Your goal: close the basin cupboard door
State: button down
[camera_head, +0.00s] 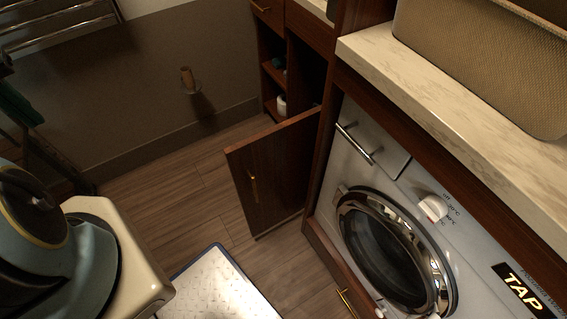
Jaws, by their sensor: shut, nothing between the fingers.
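The basin cupboard door (280,170) is a dark brown wooden panel with a brass handle (253,187). It stands wide open, swung out into the room, with its right edge beside the washing machine. The cupboard opening (303,85) behind it is dark inside. My gripper is not in view. Part of my arm and body shows at the lower left, apart from the door.
A washing machine (345,165) stands right of the door under a pale stone counter (375,60) bearing a woven basket (480,60). Open shelves (268,95) hold small items. A white textured panel (222,285) lies low in front. Wooden floor (185,190) left of the door is clear.

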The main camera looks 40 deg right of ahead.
aim_at(271, 169)
jog(key=j+z, duration=0.4)
jog(key=k+j+z, duration=0.1)
jog(key=j+z, duration=0.3)
jog(key=j, duration=0.1)
